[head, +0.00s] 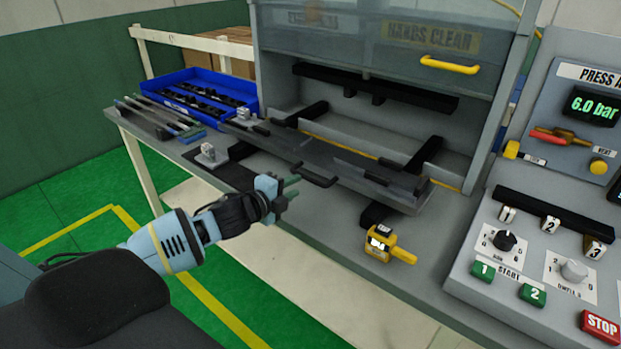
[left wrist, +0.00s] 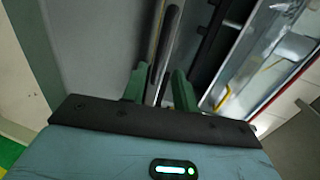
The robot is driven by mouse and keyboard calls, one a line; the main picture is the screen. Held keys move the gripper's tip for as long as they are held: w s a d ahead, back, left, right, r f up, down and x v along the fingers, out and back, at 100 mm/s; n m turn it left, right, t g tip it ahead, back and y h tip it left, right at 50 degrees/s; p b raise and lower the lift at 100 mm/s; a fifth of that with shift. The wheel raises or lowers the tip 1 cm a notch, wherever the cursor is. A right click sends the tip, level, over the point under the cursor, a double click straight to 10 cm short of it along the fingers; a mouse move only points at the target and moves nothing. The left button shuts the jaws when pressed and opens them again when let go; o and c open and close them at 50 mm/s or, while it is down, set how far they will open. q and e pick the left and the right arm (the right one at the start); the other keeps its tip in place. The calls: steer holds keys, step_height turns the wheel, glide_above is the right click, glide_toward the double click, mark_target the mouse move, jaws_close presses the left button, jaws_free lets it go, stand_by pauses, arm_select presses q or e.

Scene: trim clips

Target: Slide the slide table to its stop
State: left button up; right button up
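The slide table (head: 345,172) is a long dark grey plate lying across black rails in front of the press opening. A black bar handle (head: 318,179) stands out from its front edge. My left gripper (head: 288,187) has green fingers and is just left of the handle, close to it. In the left wrist view, its fingers (left wrist: 159,88) are spread apart, and a dark rounded bar (left wrist: 169,35), likely the handle, lies beyond the gap between them. I cannot tell whether they touch it. My right gripper is not in view.
A blue bin (head: 200,92) of black clips and several thin strips lie at the bench's left. A yellow device (head: 381,243) stands on the front right of the bench. The control panel (head: 540,240) is at right. The press opening (head: 360,115) behind the table looks clear.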

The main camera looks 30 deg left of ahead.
mark_target(308, 180)
arm_select(q)
steer(key=shift+x, duration=3.75)
jaws_close()
